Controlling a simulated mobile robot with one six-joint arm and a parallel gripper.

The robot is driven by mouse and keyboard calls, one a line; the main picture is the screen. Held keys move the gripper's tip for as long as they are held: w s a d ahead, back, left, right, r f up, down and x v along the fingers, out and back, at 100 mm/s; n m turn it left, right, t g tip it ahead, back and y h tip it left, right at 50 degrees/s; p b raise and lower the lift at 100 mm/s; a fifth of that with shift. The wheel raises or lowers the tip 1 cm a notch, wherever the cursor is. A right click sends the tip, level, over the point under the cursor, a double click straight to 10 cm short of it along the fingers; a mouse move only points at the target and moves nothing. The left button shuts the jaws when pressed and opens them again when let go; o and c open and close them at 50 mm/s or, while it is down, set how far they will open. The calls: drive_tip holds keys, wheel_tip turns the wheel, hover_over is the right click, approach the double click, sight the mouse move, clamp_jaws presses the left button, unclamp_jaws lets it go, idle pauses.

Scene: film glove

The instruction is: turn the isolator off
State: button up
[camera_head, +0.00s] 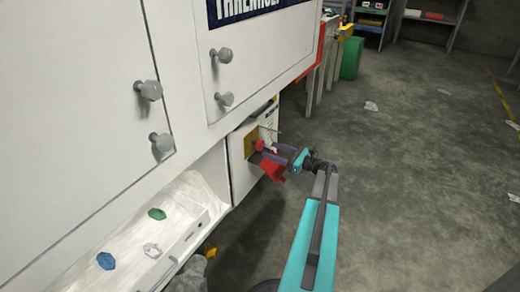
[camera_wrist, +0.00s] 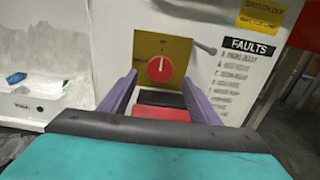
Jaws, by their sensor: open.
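The isolator is a round red knob (camera_wrist: 160,68) with a white pointer mark standing upright, on a yellow plate (camera_wrist: 177,48) on a white cabinet face. In the head view the red knob (camera_head: 259,145) and yellow plate (camera_head: 250,143) are partly covered by my gripper. My gripper (camera_wrist: 160,77) is open. Its two purple fingers stand left and right of the knob in the wrist view, with the knob centred in the gap. The fingers look empty, and I cannot tell how far their tips are from the knob. In the head view my gripper (camera_head: 273,153) is beside the plate.
A red and black piece (camera_wrist: 160,111) shows below the knob, between the fingers. A grey rod (camera_wrist: 205,48) sticks out right of the plate, beside a FAULTS list (camera_wrist: 245,75). A white tray (camera_head: 150,250) with small coloured pieces is at lower left. Open floor lies right.

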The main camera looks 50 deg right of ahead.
sight(262, 146)
drive_tip(key=shift+b+x, duration=1.2)
drive_tip(key=shift+x, duration=2.35)
drive_tip(key=shift+d, duration=0.1)
drive_tip(key=c, duration=1)
